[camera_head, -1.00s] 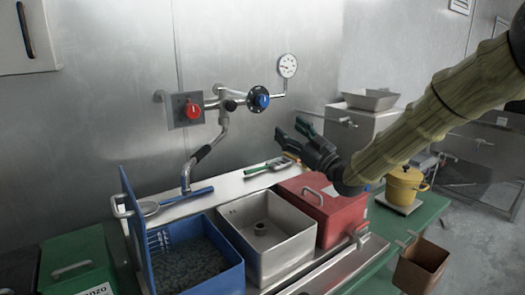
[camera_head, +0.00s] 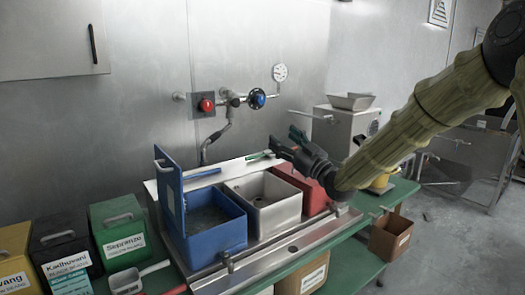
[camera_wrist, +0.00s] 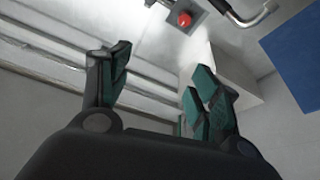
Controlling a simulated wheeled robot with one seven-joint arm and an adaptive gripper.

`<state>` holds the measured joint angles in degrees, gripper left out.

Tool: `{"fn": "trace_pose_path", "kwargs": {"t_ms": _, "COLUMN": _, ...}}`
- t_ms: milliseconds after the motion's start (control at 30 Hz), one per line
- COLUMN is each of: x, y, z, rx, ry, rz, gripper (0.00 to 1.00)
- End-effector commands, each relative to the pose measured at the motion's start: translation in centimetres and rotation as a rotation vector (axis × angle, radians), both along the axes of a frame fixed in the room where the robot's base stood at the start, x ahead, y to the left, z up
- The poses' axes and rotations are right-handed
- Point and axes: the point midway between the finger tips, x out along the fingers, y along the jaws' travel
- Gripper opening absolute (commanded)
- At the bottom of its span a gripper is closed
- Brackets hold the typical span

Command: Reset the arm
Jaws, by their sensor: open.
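My gripper (camera_head: 284,142) is open and empty in the head view. It is held in the air in front of the wall, above the sink counter, with its fingers pointing left. My arm reaches in from the upper right. The wrist view shows the gripper (camera_wrist: 157,88) with its two green-tipped fingers spread apart and nothing between them.
A blue bin (camera_head: 215,238) with a raised lid, a white basin (camera_head: 262,203) and a red box (camera_head: 307,193) stand below. A red knob (camera_head: 207,105) and a blue knob (camera_head: 257,98) sit on the wall pipe. A grey machine (camera_head: 343,130) stands behind my arm.

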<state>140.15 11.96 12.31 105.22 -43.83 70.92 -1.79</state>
Motion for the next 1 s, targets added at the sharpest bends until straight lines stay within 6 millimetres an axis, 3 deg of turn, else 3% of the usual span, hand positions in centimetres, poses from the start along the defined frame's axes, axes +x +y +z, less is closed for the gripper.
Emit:
{"fn": "trace_pose_path", "kwargs": {"t_ms": 33, "x": 0.2, "y": -0.1, "z": -1.7, "rx": -0.003, "ry": 0.026, "rz": -0.006, "gripper": 0.63}}
{"fn": "trace_pose_path", "kwargs": {"t_ms": 367, "x": -1.1, "y": -1.0, "z": -9.6, "rx": -0.016, "ry": 0.184, "rz": -0.056, "gripper": 0.63}}
{"fn": "trace_pose_path", "kwargs": {"t_ms": 467, "x": -1.5, "y": -1.3, "z": -13.7, "rx": -0.022, "ry": 0.264, "rz": -0.077, "gripper": 0.63}}
{"fn": "trace_pose_path", "kwargs": {"t_ms": 567, "x": -2.4, "y": -1.8, "z": -19.4, "rx": -0.035, "ry": 0.374, "rz": -0.107, "gripper": 0.63}}
{"fn": "trace_pose_path", "kwargs": {"t_ms": 767, "x": -6.1, "y": -3.1, "z": -30.4, "rx": -0.064, "ry": 0.601, "rz": -0.175, "gripper": 0.63}}
{"fn": "trace_pose_path", "kwargs": {"t_ms": 1000, "x": -13.1, "y": -5.0, "z": -42.2, "rx": -0.111, "ry": 0.871, "rz": -0.256, "gripper": 0.63}}
